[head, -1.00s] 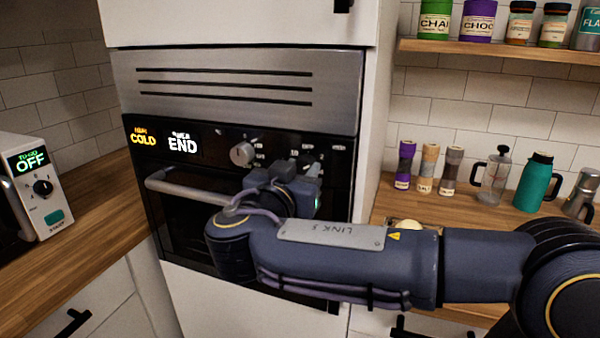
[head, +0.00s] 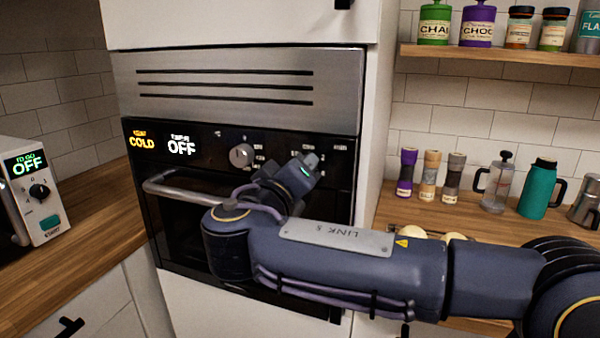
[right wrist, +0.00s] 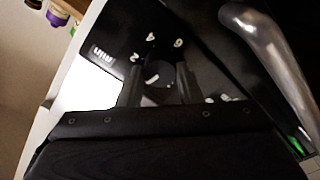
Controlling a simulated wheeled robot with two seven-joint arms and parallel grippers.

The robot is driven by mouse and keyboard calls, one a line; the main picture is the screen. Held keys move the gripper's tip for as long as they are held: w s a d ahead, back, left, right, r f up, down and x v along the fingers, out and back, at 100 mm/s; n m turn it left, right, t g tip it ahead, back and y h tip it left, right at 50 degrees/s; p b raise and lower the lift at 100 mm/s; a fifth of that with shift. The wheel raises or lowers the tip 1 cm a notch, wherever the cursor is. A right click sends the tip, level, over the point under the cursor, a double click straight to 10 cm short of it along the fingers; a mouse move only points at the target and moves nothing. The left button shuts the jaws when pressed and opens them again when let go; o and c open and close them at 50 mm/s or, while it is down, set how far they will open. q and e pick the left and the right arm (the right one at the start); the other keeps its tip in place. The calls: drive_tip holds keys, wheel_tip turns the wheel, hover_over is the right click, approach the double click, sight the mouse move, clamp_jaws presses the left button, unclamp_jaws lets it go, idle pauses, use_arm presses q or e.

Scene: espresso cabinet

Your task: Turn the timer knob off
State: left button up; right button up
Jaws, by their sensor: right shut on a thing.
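The oven's control panel (head: 215,148) is black, and its timer display (head: 181,146) reads OFF in white. The timer knob (right wrist: 155,76) is dark with a pale mark and sits among white numbers in the right wrist view. In the head view my right gripper hides it. My right gripper (right wrist: 158,80) is shut on the timer knob, one finger on each side of it. In the head view the gripper (head: 308,162) is tilted against the right part of the panel. My left gripper is not in view.
A silver knob (head: 240,155) sits just left of my gripper. The oven's handle (head: 185,180) sticks out below the panel and also shows in the right wrist view (right wrist: 262,50). An orange COLD display (head: 142,140) is at the panel's left. A white appliance (head: 38,190) stands at the far left.

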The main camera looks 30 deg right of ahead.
drive_tip(key=shift+n, duration=1)
drive_tip(key=o, duration=1)
drive_tip(key=v, duration=0.8)
drive_tip(key=shift+b, duration=0.3)
